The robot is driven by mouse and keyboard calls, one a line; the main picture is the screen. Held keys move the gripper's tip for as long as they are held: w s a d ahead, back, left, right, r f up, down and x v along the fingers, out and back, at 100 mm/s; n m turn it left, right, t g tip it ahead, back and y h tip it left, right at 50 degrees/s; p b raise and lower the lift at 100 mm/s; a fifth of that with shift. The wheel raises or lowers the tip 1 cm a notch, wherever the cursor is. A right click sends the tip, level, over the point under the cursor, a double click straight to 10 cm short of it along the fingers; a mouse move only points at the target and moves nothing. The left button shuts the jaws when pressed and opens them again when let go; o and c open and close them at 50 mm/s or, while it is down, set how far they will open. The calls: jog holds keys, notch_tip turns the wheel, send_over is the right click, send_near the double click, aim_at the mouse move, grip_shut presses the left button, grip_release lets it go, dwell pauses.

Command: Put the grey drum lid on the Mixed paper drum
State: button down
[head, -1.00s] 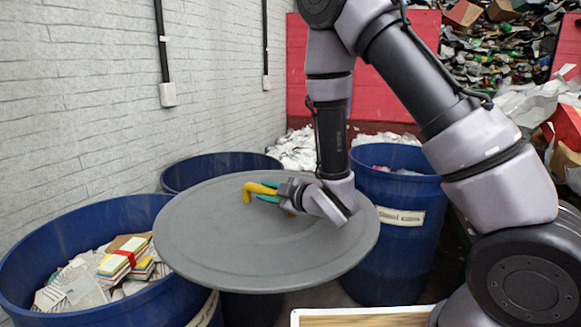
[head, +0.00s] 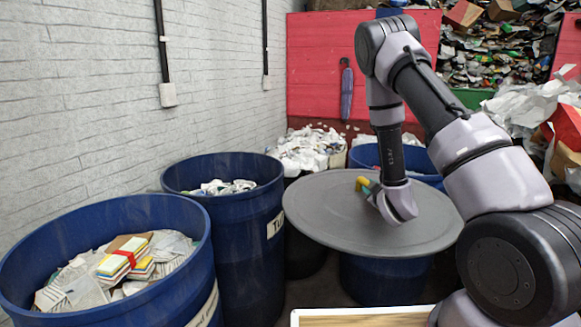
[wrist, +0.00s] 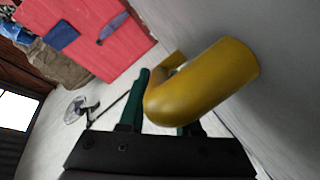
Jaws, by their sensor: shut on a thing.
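The grey drum lid (head: 320,222) is a wide disc with a yellow bent handle (wrist: 205,80). My gripper (head: 366,187) is shut on the handle, its green fingers on either side of it in the wrist view. The lid is held about level over the right blue drum (head: 385,280), hiding most of that drum's mouth; I cannot tell the gap between them. The left blue drum (head: 195,265) is open and holds paper and tied cards (head: 125,258). Its label (head: 206,308) is cut off and unreadable, so I cannot tell which drum is Mixed paper.
A middle blue drum (head: 240,240) stands open with white scraps inside; its label is partly hidden by the lid. A white-brick wall (head: 90,90) bounds the left. A red barrier (head: 318,60) and waste heaps are behind. A wood-topped, white-edged surface (head: 360,318) is in front.

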jog(key=shift+h, duration=0.3)
jog(key=s, duration=0.1)
jog(key=s+d+r, duration=0.1)
jog(key=s, duration=0.1)
jog(key=s+r, duration=0.1)
jog(key=shift+s+d+r, duration=0.2)
jog(key=shift+s+d, duration=0.1)
jog(key=shift+d, duration=0.05)
jog(key=shift+s+r, duration=0.1)
jog(key=shift+s, duration=0.1)
jog(key=shift+a, duration=0.1)
